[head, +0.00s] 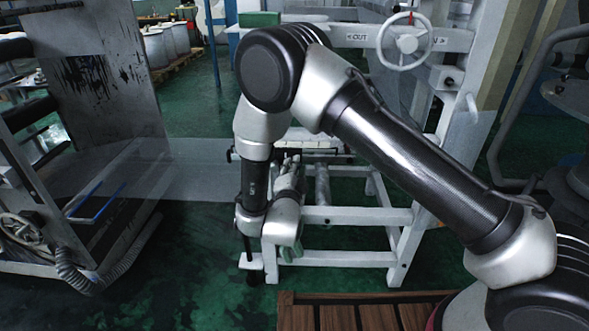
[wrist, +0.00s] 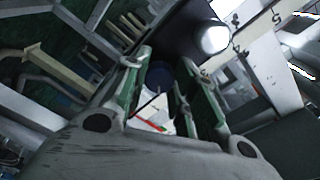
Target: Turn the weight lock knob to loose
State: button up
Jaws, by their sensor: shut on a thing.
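The weight lock knob (wrist: 160,75) appears to be the dark blue round piece between my fingers in the wrist view. My gripper (wrist: 168,82) has its green-padded fingers on either side of it, shut on it. Which way the knob is turned cannot be told. A small white patch with a red mark (wrist: 152,125) shows below it between the fingers. In the head view my gripper (head: 289,163) reaches into the white frame (head: 345,215), under the pale bars. The knob is hidden there.
A white handwheel (head: 404,42) between OUT and IN labels sits on the beam above. A dark machine panel (head: 95,75) stands at left. A slatted wooden platform (head: 375,315) lies at the front. Green floor (head: 190,270) is clear at front left.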

jog(key=shift+n, duration=0.4)
jog(key=n, duration=0.9)
jog(key=n+y, duration=0.1)
jog(key=n, duration=0.7)
jog(key=shift+d+f+n+t, duration=0.1)
jog(key=shift+f+n+t, duration=0.05)
jog(key=shift+n+t, duration=0.25)
jog(key=o, duration=1.1)
jog(key=shift+c, duration=0.2)
jog(key=shift+s, duration=0.1)
